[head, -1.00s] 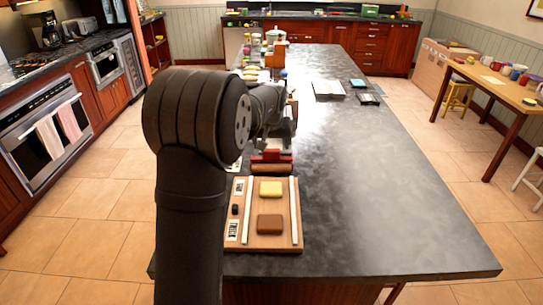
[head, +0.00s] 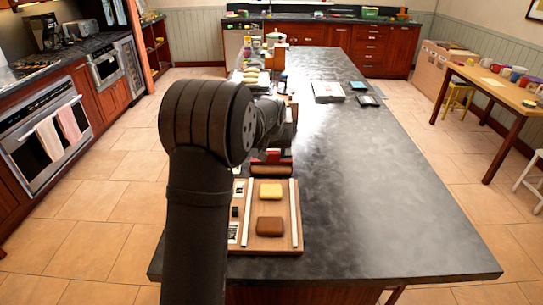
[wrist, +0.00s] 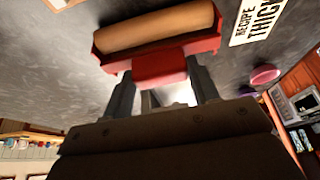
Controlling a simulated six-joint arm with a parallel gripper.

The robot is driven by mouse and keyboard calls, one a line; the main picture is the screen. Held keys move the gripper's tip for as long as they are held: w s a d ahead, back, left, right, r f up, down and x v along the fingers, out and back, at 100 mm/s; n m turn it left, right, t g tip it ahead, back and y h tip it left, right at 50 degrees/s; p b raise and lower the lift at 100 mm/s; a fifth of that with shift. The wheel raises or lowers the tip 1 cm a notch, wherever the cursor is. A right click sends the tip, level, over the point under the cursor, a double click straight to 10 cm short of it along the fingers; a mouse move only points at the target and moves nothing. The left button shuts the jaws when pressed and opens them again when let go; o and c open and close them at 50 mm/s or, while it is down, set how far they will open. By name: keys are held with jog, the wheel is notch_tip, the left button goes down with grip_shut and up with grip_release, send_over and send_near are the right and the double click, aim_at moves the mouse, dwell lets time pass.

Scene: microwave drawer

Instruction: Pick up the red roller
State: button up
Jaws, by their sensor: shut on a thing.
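The red roller (head: 285,161) has a red frame and a tan cylinder. In the head view it is partly hidden behind my arm, just beyond the wooden board. In the wrist view the red roller (wrist: 205,46) fills the top, with its red grip block between my fingers. My gripper (wrist: 160,78) is shut on that block, one dark finger on each side. Whether the roller touches the counter is hard to tell.
The wooden board (head: 264,248) with white rails holds a yellow block (head: 270,191) and a brown block (head: 269,227). A white recipe card (wrist: 262,22) lies beside the roller. The grey counter (head: 390,200) is clear to the right.

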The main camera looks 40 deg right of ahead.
aim_at(272, 153)
jog(key=shift+r, duration=0.15)
notch_tip(272, 153, up, 4)
jog(key=shift+r, duration=0.15)
jog(key=s+d+r, duration=0.1)
jog(key=s+r, duration=0.5)
jog(key=s, duration=0.5)
jog(key=w+a, duration=0.1)
jog(key=a, duration=1)
jog(key=shift+f, duration=3)
jog(key=shift+f, duration=0.25)
